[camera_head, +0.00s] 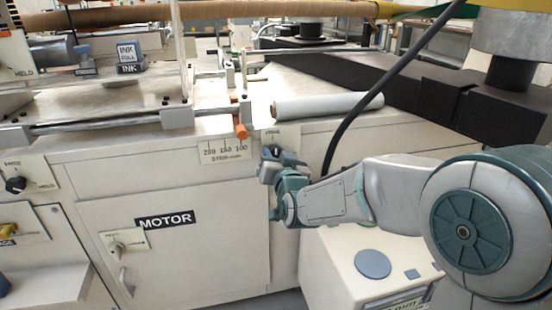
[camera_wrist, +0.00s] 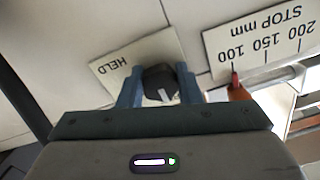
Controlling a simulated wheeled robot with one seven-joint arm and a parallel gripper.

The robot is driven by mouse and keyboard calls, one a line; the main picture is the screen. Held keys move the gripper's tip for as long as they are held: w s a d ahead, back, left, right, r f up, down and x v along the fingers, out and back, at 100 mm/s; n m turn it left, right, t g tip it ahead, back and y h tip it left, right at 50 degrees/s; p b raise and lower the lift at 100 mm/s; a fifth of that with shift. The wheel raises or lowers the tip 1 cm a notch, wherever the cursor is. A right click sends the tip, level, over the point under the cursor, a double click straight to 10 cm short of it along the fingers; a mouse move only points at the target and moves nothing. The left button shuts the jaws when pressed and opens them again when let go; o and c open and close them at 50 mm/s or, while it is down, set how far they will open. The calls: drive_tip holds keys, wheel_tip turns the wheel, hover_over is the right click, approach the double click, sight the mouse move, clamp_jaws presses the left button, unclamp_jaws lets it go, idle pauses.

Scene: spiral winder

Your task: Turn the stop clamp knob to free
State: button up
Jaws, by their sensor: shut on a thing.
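The stop clamp knob (camera_wrist: 158,76) is dark with a white pointer mark, in front of a cream plate (camera_wrist: 106,73) on which the word HELD reads upside down in the wrist view. My gripper (camera_wrist: 160,88) is shut on the knob, one blue finger on each side of it. The white mark lies toward the bottom of the wrist view. Any other word on the plate is hidden or out of view. In the head view my gripper (camera_head: 272,156) is at the cabinet front, just below the plate (camera_head: 284,134), and largely hides the knob.
The STOP mm scale (camera_head: 226,152) with an orange pointer (camera_head: 241,131) is left of my gripper in the head view. A white roll (camera_head: 320,107) lies on the top above. The MOTOR panel (camera_head: 180,245) is lower left. A black cable (camera_head: 385,88) passes behind my arm.

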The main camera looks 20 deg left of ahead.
drive_tip(key=shift+f, duration=0.1)
drive_tip(key=o, duration=1)
drive_tip(key=p+v, duration=0.2)
drive_tip(key=v, duration=1.1)
drive_tip(key=shift+s+d+p, duration=0.25)
drive_tip(key=shift+p, duration=0.15)
